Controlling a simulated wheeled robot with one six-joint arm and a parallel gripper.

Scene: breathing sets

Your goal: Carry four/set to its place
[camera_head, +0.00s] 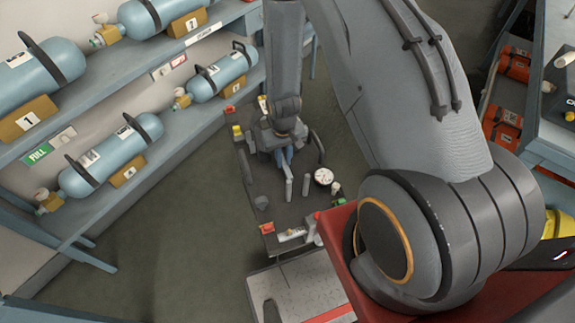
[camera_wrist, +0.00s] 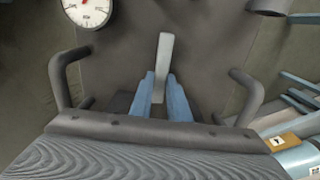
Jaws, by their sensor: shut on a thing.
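My gripper (camera_head: 286,157) has its blue fingers on either side of a pale grey upright grip bar, which shows clearly in the wrist view (camera_wrist: 164,52). The bar stands on a dark plate (camera_head: 270,187), which also fills much of the wrist view (camera_wrist: 215,32). A round white gauge (camera_head: 323,176) sits on the plate's right side; it shows at upper left in the wrist view (camera_wrist: 88,11). Red, yellow and green pieces lie along the plate's edges. No number shows on this plate, and my arm and gripper hide part of it.
A two-level shelf (camera_head: 110,90) at left bears several blue cylinders with numbered tags, including 1 (camera_head: 55,67) and 2 (camera_head: 172,17). A green FULL label (camera_head: 40,152) marks it. Red cylinders (camera_head: 503,120) lie on a rack at right. Grey floor (camera_head: 185,230) is clear at lower left.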

